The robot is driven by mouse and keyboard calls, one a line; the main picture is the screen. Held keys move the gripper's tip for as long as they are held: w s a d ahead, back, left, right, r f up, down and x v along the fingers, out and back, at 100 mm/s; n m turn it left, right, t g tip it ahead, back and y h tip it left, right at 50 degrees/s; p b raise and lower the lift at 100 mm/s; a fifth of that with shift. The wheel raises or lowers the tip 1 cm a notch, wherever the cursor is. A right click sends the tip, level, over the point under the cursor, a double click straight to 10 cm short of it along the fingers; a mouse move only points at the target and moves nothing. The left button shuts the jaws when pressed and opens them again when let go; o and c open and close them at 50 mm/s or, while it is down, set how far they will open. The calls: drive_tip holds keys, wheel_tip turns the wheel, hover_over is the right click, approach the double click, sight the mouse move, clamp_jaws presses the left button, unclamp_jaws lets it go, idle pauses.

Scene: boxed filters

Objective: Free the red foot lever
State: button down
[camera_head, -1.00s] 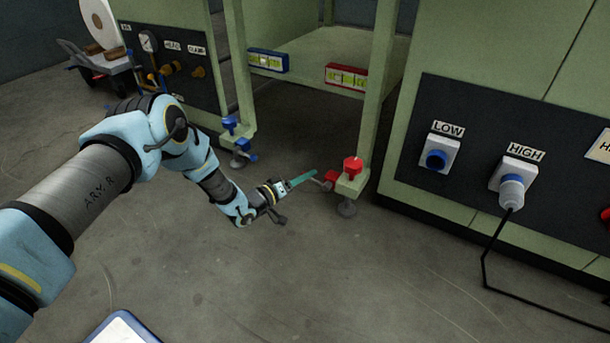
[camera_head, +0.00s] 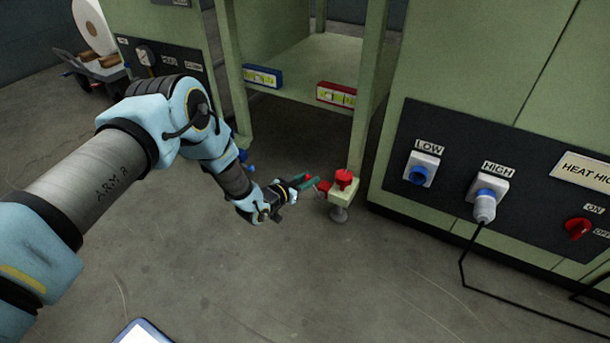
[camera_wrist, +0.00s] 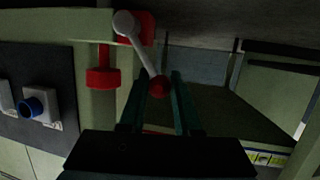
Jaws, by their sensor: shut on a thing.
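The red foot lever (camera_head: 322,186) sticks out to the left from the foot of the machine's front leg. In the wrist view it is a grey rod (camera_wrist: 142,50) ending in a red ball (camera_wrist: 158,87). My gripper (camera_head: 303,182) is at the lever's free end, its teal fingers (camera_wrist: 158,95) on either side of the ball and shut on it. A red knob (camera_head: 343,178) stands upright on top of the same foot, and in the wrist view it hangs left of the rod (camera_wrist: 103,77). The grey foot pad (camera_head: 338,214) rests on the floor.
A blue foot knob (camera_head: 245,158) shows behind my arm at the left leg. Blue (camera_head: 262,77) and red (camera_head: 336,94) level gauges sit on the frame. A control panel (camera_head: 450,150) with a plugged cable is on the right.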

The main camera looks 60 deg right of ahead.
drive_tip(key=shift+s+r+m+p, duration=0.2)
drive_tip(key=shift+m+p, duration=0.1)
drive_tip(key=shift+m, duration=0.1)
drive_tip(key=shift+s+f+t, duration=0.1)
drive_tip(key=shift+t, duration=0.2)
drive_tip(key=c, duration=0.6)
unclamp_jaws()
drive_tip(key=p+v, duration=0.4)
drive_tip(key=v, duration=0.6)
drive_tip(key=shift+a+r, duration=0.2)
drive_tip(key=shift+a, duration=0.15)
